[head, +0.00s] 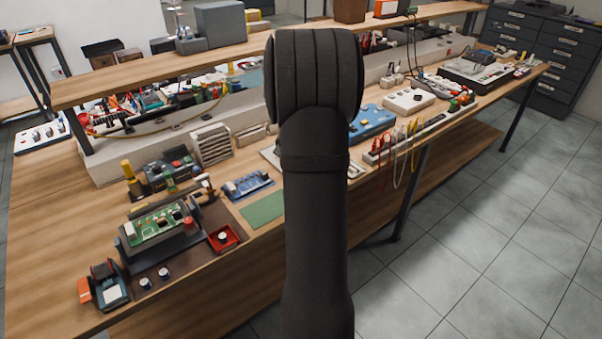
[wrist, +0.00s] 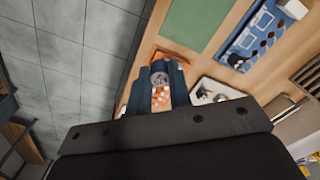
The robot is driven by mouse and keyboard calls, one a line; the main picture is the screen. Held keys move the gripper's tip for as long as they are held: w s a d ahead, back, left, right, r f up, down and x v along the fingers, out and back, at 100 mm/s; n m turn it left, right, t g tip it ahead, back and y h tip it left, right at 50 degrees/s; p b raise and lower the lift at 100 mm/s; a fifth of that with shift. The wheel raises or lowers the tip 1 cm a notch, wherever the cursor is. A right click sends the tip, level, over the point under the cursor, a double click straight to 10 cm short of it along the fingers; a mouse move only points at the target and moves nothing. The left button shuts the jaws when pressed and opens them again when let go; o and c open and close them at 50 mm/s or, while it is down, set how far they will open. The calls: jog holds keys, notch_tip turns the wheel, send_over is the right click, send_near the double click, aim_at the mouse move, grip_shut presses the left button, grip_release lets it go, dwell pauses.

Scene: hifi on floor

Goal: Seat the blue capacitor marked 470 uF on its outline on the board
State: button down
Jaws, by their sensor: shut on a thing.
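The green circuit board (head: 158,224) sits on a dark raised stand at the left of the bench in the head view. Small dark cylinders with pale tops, likely capacitors, stand on the brown mat in front of it (head: 145,284) (head: 164,272). Another pale-topped part (head: 222,236) is in a small red tray. Their markings are too small to read. My gripper is hidden behind my arm in the head view. In the wrist view my gripper (wrist: 160,82) is shut on a small part with a grey round end (wrist: 159,79). Its marking cannot be read.
A green mat (head: 262,209) and a blue board (head: 248,186) lie right of the stand. An orange-and-grey device (head: 105,287) stands at the front left. A shelf (head: 180,75) runs above the bench's back. Bare wood lies along the front edge.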

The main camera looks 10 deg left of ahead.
jog(key=s+a+n, duration=0.2)
jog(key=s+a, duration=0.3)
jog(key=a, duration=0.4)
jog(key=s+a+r+n, duration=0.1)
jog(key=s+a, duration=0.4)
jog(key=a, duration=0.5)
jog(key=s+a+r+n, duration=0.1)
jog(key=s+a+n, duration=0.2)
jog(key=a, duration=0.6)
jog(key=shift+s+a+r, duration=0.1)
jog(key=shift+s+a, duration=0.1)
jog(key=shift+s, duration=0.35)
jog(key=shift+s+a+r, duration=0.1)
jog(key=shift+s+a, duration=0.1)
jog(key=shift+s, duration=0.3)
jog(key=n, duration=0.2)
send_over(148, 232)
jog(key=shift+w+r, duration=0.2)
jog(key=shift+r, duration=0.2)
jog(key=shift+s+a+f, duration=0.1)
jog(key=shift+s+f, duration=0.1)
jog(key=shift+s, duration=0.05)
jog(key=shift+f, duration=2.55)
jog(key=shift+f, duration=0.2)
jog(key=c, duration=1.2)
grip_release()
jog(key=shift+c, duration=0.5)
